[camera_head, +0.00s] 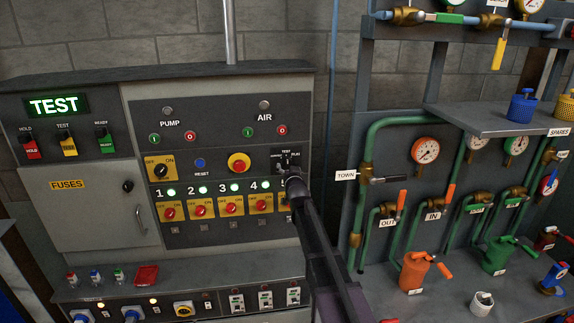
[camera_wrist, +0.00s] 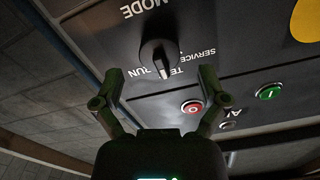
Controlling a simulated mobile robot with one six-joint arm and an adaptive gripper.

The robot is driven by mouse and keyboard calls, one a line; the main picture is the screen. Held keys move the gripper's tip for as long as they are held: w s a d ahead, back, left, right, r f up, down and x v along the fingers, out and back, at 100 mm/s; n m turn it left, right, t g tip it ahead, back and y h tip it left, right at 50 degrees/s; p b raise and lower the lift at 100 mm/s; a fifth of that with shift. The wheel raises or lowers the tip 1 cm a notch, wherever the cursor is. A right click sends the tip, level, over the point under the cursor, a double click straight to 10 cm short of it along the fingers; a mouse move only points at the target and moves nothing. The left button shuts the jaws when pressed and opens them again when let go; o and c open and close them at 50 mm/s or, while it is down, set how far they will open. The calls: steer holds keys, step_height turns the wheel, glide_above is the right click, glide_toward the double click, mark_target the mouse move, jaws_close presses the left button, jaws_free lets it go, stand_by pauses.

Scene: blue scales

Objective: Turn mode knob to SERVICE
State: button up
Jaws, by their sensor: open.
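The black mode knob (camera_wrist: 158,52) is on the dark panel in the wrist view, where the picture is upside down. Its white pointer mark lies toward the TEST label, between SERVICE and RUN. My gripper (camera_wrist: 160,75) is open, with one finger on each side of the knob in the picture; I cannot tell whether either touches it. In the head view the knob (camera_head: 287,161) sits at the panel's right, partly hidden by my gripper (camera_head: 291,172). A green display (camera_head: 56,105) reads TEST.
A yellow-ringed red button (camera_head: 239,163) and a blue reset button (camera_head: 200,163) sit left of the knob. A red button (camera_wrist: 191,107) and green button (camera_wrist: 269,92) lie near my fingers. Pipes and a TOWN valve (camera_head: 367,175) stand right of my arm.

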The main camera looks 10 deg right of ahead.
mark_target(288, 165)
steer(key=shift+w, duration=1.85)
steer(key=c, duration=1.1)
